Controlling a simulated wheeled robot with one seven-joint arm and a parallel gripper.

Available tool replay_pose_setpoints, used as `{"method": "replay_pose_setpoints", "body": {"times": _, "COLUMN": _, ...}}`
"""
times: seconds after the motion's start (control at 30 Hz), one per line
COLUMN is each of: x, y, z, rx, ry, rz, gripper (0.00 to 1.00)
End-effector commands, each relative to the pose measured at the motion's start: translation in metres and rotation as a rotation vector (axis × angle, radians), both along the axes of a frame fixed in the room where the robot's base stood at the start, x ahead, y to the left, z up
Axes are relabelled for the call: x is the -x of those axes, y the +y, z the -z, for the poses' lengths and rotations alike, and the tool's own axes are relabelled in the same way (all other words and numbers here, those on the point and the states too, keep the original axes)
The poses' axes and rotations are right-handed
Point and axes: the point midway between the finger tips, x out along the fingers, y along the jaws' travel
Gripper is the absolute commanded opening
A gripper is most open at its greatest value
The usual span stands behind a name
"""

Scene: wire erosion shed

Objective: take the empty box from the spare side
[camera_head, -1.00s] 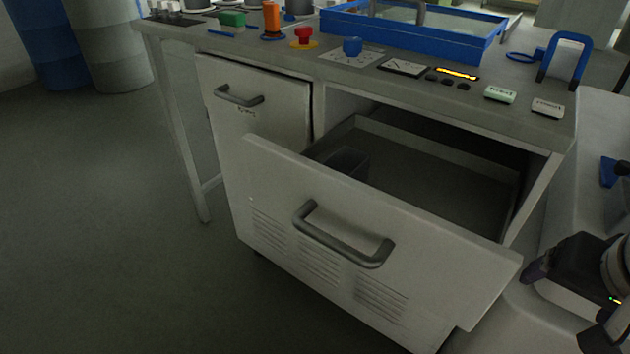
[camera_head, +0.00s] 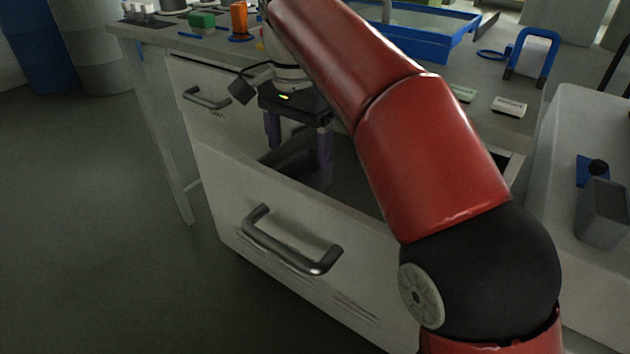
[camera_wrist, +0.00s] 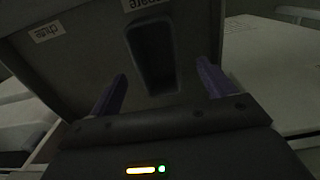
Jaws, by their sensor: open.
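The small dark open-topped box (camera_wrist: 153,55) stands inside the pulled-out drawer (camera_head: 225,190), and it looks empty in the wrist view. In the head view it is mostly hidden by my gripper (camera_head: 298,158). My gripper is open, with its two purple fingers pointing down into the drawer's left end. In the wrist view my gripper (camera_wrist: 162,72) has one finger on either side of the box's line, with the box just beyond the tips. I cannot tell whether the fingers touch it. A label reading "spare" (camera_wrist: 146,3), upside down, sits near the box.
A second label (camera_wrist: 47,32) is at the left in the wrist view. The drawer walls surround my gripper closely. Above is the bench top with a blue tray (camera_head: 430,45), a green block (camera_head: 201,20) and an orange cylinder (camera_head: 239,18). A closed drawer handle (camera_head: 206,98) is at left.

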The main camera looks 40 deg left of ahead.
Motion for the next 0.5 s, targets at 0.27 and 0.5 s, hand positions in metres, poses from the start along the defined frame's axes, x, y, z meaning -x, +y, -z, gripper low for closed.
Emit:
{"method": "replay_pose_setpoints", "body": {"times": 0.27, "x": -0.002, "y": -0.004, "z": 0.037, "rx": 0.0, "ry": 0.0, "rz": 0.0, "gripper": 0.82}}
{"method": "replay_pose_setpoints", "body": {"times": 0.5, "x": -0.004, "y": -0.006, "z": 0.066, "rx": -0.001, "ry": 0.0, "rz": -0.001, "gripper": 0.82}}
